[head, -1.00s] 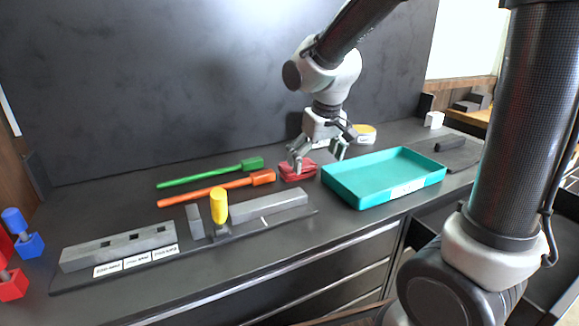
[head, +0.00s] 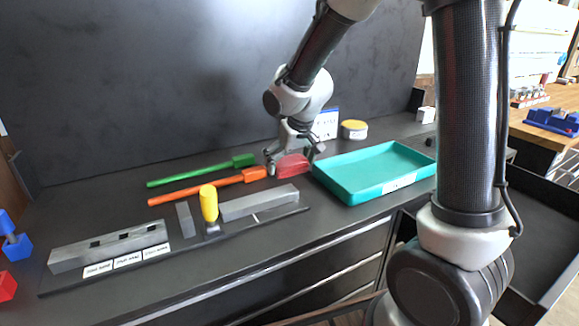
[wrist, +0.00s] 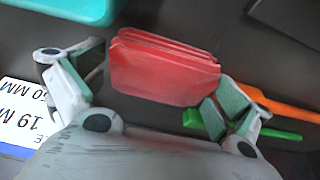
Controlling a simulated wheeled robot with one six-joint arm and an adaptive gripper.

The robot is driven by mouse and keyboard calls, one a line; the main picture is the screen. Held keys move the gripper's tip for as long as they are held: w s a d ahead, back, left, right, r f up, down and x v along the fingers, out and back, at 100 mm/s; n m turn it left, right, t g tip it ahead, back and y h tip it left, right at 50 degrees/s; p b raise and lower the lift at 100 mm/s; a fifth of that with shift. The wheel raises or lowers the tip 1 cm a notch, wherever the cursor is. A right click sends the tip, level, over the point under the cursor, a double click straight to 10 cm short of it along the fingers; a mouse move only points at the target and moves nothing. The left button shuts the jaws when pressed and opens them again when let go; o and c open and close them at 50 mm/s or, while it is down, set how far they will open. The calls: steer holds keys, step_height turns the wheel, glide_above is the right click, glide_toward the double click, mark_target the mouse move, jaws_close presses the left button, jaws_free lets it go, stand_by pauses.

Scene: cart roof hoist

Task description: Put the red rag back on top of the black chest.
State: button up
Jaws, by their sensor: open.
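The red rag (head: 293,166), a folded stack, appears to rest on the dark top between the orange tool and the teal tray. My gripper (head: 292,159) is down over it with its fingers apart, one on either side. In the wrist view the rag (wrist: 163,72) lies between the open fingers (wrist: 158,85). The right finger is very close to the rag or touching it; I cannot tell which. A dark gap shows by the left finger. The black chest (head: 335,255) has drawers in front, and its dark top carries these things.
The teal tray (head: 330,179) stands close right of my gripper. The orange tool (head: 207,187) and green tool (head: 200,170) lie to the left. A yellow-handled tool (head: 209,204) stands by grey blocks. A yellow-topped tin (head: 354,130) and label card (head: 326,124) stand behind.

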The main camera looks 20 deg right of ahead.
steer(key=c, duration=0.9)
steer(key=shift+o, duration=0.2)
